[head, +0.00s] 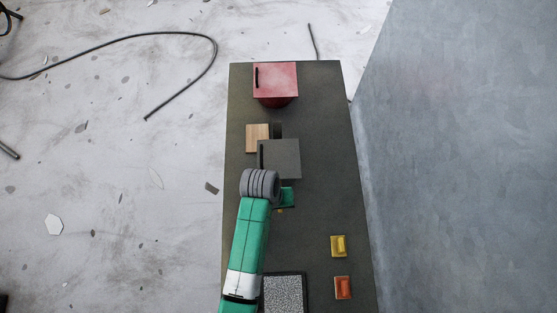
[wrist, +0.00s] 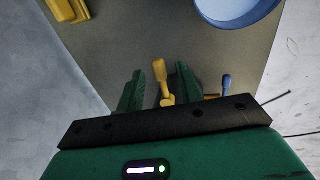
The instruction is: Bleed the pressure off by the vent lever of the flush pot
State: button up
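A yellow lever (wrist: 159,78) stands up between the two green fingers of my gripper (wrist: 160,72) in the wrist view. The fingers are apart, with a gap on each side of the lever. A small blue lever (wrist: 227,84) stands to the right, outside the fingers. I cannot tell which body is the flush pot.
A blue round pot (wrist: 238,12) and a yellow block (wrist: 66,9) show in the wrist view. On the dark bench (head: 318,110) are a red box (head: 275,80), a wooden block (head: 257,138), a grey box (head: 281,157), an orange block (head: 343,288) and a speckled tray (head: 304,293).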

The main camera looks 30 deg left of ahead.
jog(key=shift+f, duration=0.15)
grip_shut()
jog(key=shift+d, duration=0.1)
jog(key=shift+w+d+n+p, duration=0.1)
jog(key=shift+d+n+p, duration=0.1)
jog(key=shift+n+p, duration=0.4)
jog(key=w+d+n+y+p, duration=0.2)
jog(key=w+n, duration=0.5)
jog(key=n, duration=0.9)
jog(key=shift+n+t+y+p, duration=0.3)
jog(key=shift+n+y+p, duration=0.15)
jog(key=shift+p, duration=0.8)
jog(key=shift+w, duration=0.1)
